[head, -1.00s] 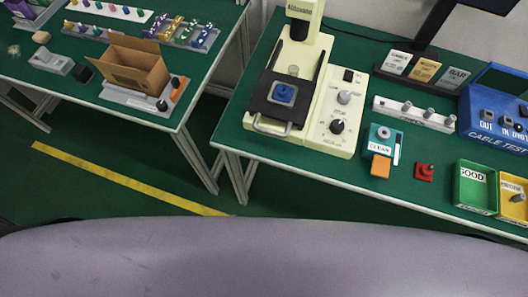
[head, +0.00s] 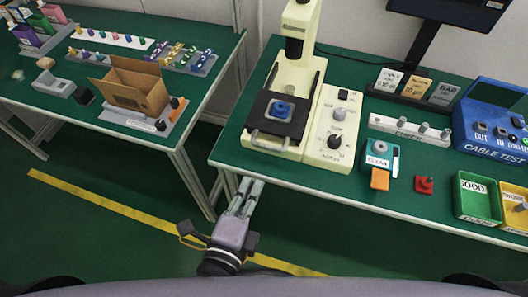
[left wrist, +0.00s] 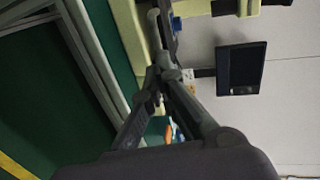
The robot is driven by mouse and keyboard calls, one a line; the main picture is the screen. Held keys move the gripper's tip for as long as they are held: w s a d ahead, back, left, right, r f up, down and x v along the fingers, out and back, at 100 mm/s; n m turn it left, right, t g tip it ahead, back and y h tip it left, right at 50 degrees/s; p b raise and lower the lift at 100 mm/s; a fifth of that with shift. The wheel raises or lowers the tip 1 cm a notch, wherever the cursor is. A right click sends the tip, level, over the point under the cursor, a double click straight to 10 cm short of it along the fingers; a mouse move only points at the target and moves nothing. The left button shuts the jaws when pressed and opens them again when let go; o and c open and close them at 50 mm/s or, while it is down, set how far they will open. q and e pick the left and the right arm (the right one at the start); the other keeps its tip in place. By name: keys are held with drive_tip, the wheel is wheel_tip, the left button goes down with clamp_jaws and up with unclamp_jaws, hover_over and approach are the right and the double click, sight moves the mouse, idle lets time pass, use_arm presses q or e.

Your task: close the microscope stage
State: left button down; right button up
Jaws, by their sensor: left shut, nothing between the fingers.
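The cream microscope (head: 293,75) stands at the left end of the right-hand table. Its black stage (head: 266,128) lies toward the front of the base and carries a blue piece (head: 281,110). A grey bar handle (head: 270,142) is at the stage's front edge, near the table edge. My left gripper (head: 247,181) is shut and empty, below and in front of the table edge, apart from the handle. In the left wrist view its fingers (left wrist: 160,76) come together with cream machine parts (left wrist: 128,35) beyond. My right gripper is not in view.
A control panel with knobs (head: 333,130) is on the microscope's right. The CLEAN station (head: 379,160), a red switch (head: 424,184) and the GOOD bin (head: 475,196) stand further right. A left table (head: 195,110) holds a cardboard box (head: 135,88). Floor shows between the tables.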

use_arm(q)
approach(278, 116)
drive_tip(key=shift+s+a+f, duration=0.15)
drive_tip(key=shift+s+f, duration=0.4)
drive_tip(key=shift+f, duration=0.05)
drive_tip(key=shift+s+a+f, duration=0.15)
drive_tip(key=shift+s+f, duration=0.35)
drive_tip(key=shift+f, duration=0.1)
drive_tip(key=shift+w+d+r, duration=0.1)
drive_tip(key=shift+w, duration=0.25)
drive_tip(key=p+x, duration=0.1)
drive_tip(key=x, duration=0.2)
drive_tip(key=r+x, duration=0.1)
drive_tip(key=x, duration=0.3)
drive_tip(key=r+p+x, duration=0.1)
drive_tip(key=x, duration=0.2)
drive_tip(key=shift+w+d+f+p, duration=0.1)
drive_tip(key=shift+w+d+p, duration=0.15)
drive_tip(key=shift+w, duration=0.2)
drive_tip(key=shift+r, duration=0.2)
